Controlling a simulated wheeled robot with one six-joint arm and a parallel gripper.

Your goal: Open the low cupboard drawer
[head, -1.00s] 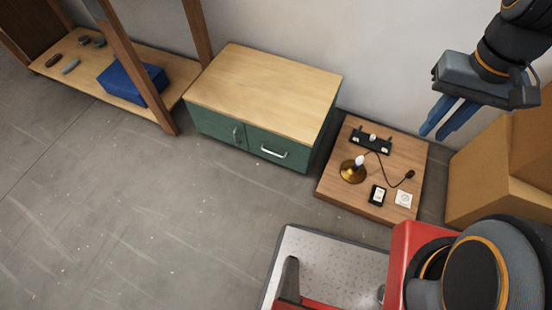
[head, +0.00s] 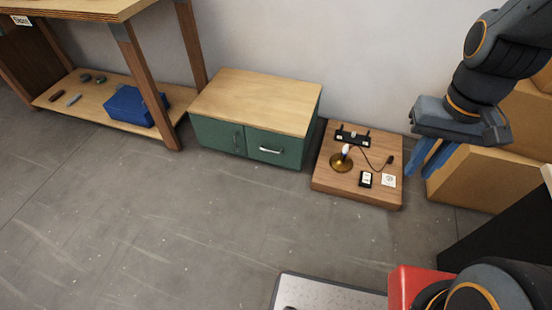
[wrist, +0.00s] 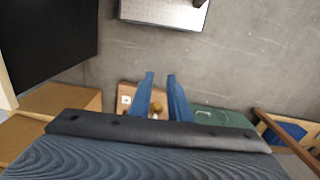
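The low cupboard (head: 255,101) is green with a light wood top and stands against the wall. Its right front is the drawer (head: 275,150) with a pale bar handle (head: 270,150); it looks shut. Its left front is a door (head: 218,136) with an upright handle. My gripper (head: 432,160) is to the right of the cupboard, raised and apart from it, with blue fingers pointing down. In the wrist view the fingers (wrist: 159,95) are apart with nothing between them; the cupboard's green front (wrist: 222,117) shows at lower right.
A low wooden board (head: 357,188) beside the cupboard bears a brass lamp base (head: 341,163) and small electrical parts. Cardboard boxes (head: 470,175) stand at right. A workbench (head: 136,78) with a blue box (head: 133,105) is at left. The floor before the cupboard is clear.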

